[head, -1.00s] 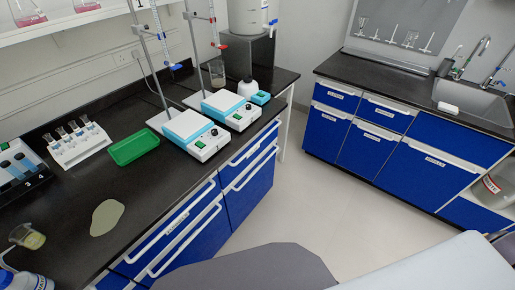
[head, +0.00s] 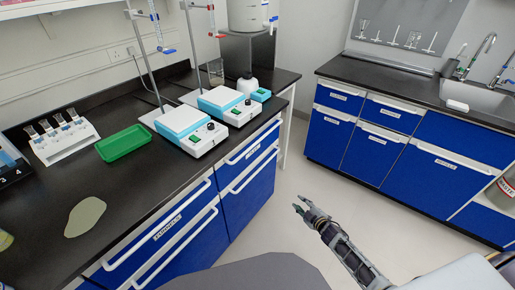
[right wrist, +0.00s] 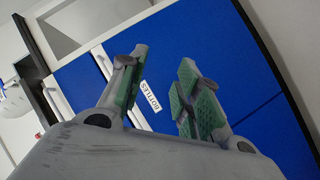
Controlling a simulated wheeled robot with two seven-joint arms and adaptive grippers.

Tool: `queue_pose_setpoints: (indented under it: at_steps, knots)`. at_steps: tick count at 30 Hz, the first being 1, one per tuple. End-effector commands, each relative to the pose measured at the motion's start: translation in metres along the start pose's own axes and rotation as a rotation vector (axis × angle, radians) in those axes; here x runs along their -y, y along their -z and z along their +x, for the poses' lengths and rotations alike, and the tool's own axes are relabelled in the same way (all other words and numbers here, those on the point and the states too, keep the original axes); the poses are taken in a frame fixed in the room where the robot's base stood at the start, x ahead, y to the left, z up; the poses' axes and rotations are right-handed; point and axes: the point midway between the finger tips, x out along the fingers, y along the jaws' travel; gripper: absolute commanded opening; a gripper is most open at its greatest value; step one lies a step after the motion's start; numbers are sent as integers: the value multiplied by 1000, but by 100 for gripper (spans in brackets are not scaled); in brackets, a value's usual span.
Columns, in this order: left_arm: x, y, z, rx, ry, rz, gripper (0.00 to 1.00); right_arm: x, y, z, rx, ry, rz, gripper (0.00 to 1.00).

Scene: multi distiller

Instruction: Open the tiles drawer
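Blue drawers and doors with white handles and labels fill the front of the left bench (head: 173,232) and the right counter cabinets (head: 343,104). The labels are too small for me to pick out one reading "tiles". My right gripper (head: 299,205) is in the air over the floor, between the left bench and the right cabinets, apart from any handle. In the right wrist view its two green-padded fingers (right wrist: 163,62) are spread with nothing between them. My left gripper is not in view.
The left bench carries two hotplate stirrers (head: 191,130), a green tray (head: 123,143), a tube rack (head: 64,138) and a pale puddle-like patch (head: 86,217). The right counter has a sink (head: 485,101). The pale floor (head: 290,175) between is clear apart from my arm.

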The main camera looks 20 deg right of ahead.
Motion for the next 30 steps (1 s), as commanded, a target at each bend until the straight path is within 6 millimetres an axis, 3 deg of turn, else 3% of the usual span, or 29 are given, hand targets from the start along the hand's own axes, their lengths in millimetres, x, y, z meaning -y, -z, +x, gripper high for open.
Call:
queue_pose_setpoints:
  at_steps: [6,15,24,30]
  knots:
    - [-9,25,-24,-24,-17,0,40,-47,47,19,-160,-75,-144,33]
    - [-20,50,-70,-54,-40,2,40,-99,118,23,-367,-167,-349,33]
    - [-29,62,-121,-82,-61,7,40,-133,188,8,-561,-252,-570,33]
    - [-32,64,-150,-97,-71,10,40,-143,220,-6,-650,-290,-684,33]
